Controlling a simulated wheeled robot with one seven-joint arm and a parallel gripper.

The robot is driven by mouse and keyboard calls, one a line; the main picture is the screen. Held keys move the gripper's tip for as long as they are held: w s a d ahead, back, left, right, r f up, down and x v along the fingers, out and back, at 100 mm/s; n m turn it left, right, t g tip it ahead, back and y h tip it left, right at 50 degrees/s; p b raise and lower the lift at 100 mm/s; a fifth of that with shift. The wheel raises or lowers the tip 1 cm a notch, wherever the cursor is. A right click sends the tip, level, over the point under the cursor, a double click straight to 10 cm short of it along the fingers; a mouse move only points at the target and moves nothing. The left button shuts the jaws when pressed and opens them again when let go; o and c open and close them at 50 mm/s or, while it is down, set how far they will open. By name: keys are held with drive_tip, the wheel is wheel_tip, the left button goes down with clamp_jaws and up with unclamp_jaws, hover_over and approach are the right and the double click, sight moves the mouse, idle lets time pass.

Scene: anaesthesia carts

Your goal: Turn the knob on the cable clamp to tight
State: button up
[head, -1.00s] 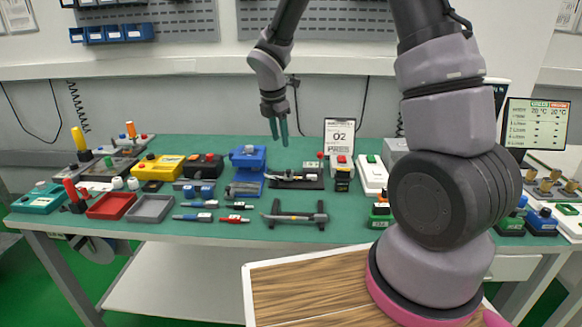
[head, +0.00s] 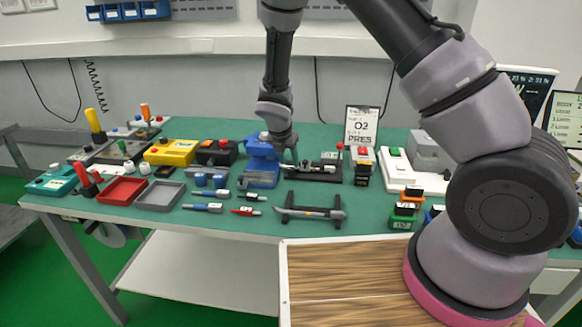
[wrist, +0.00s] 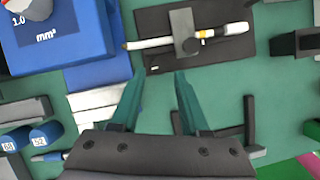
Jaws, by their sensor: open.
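What looks like the cable clamp is a black base (head: 322,177) right of the blue block; it also shows at the top of the wrist view (wrist: 217,58). A white and black rod with an orange band lies across it. A grey piece (wrist: 187,44), which may be the knob, sits over the rod; I cannot read its setting. My gripper (wrist: 158,90) is open and empty, its teal fingers pointing toward the base but apart from it in the wrist view. In the head view my gripper (head: 290,157) is over the blue block's right side, partly hiding the clamp's left end.
The blue block (head: 262,165), marked 1.0 mm², stands close left of my gripper. A black stand holding a grey bar (head: 310,213) lies in front. A red-topped block (head: 363,160) and white box (head: 402,172) stand right. Red and grey trays (head: 160,194) are left.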

sight(291, 169)
drive_tip(key=shift+x, duration=1.95)
clamp_jaws()
drive_tip(key=m+g+h, duration=0.1)
drive_tip(key=m, duration=0.3)
drive_tip(key=shift+a+m, duration=0.15)
drive_tip(key=shift+m, duration=0.15)
drive_tip(key=shift+h, duration=0.3)
unclamp_jaws()
drive_tip(key=v, duration=1)
drive_tip(key=shift+r, duration=0.4)
